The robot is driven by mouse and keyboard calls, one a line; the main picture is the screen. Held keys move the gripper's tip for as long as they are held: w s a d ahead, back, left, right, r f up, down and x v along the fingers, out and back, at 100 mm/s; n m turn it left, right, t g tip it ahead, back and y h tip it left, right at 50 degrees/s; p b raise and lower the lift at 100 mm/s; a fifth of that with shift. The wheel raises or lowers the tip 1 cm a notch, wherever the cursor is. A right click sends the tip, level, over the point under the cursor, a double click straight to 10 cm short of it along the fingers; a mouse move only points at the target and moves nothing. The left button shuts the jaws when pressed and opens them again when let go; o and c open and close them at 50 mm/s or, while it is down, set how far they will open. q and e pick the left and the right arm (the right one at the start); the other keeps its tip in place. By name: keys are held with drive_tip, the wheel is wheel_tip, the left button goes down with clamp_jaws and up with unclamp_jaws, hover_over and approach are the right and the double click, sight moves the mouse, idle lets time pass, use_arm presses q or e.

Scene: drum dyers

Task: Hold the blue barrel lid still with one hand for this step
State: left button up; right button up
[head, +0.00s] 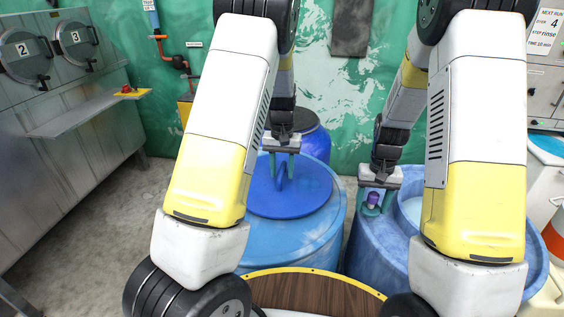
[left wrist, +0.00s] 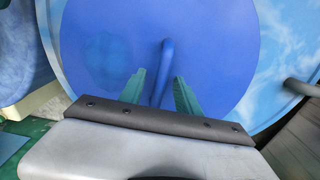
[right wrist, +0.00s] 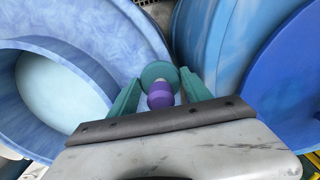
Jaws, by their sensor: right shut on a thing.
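The blue barrel lid (head: 312,192) lies flat on the light blue barrel (head: 318,240) in the middle of the head view. Its upright handle (left wrist: 164,72) shows in the left wrist view. My left gripper (head: 281,178) is over the lid with its fingers apart, one on each side of the handle; firm contact does not show. My right gripper (head: 375,207) is shut on a purple and teal knob-like thing (right wrist: 160,96) at the near rim of the blue tub to the right. The lower end of that thing is hard to make out.
A blue tub (head: 366,245) with a pale round basin (head: 411,208) stands right of the barrel. A darker blue drum (head: 316,142) is behind it. A brown wooden top with yellow edge (head: 320,290) is in front. Steel machines (head: 65,140) line the left; floor there is clear.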

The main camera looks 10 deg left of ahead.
use_arm(q)
drive_tip(key=shift+f, duration=0.1)
clamp_jaws()
idle(2.1)
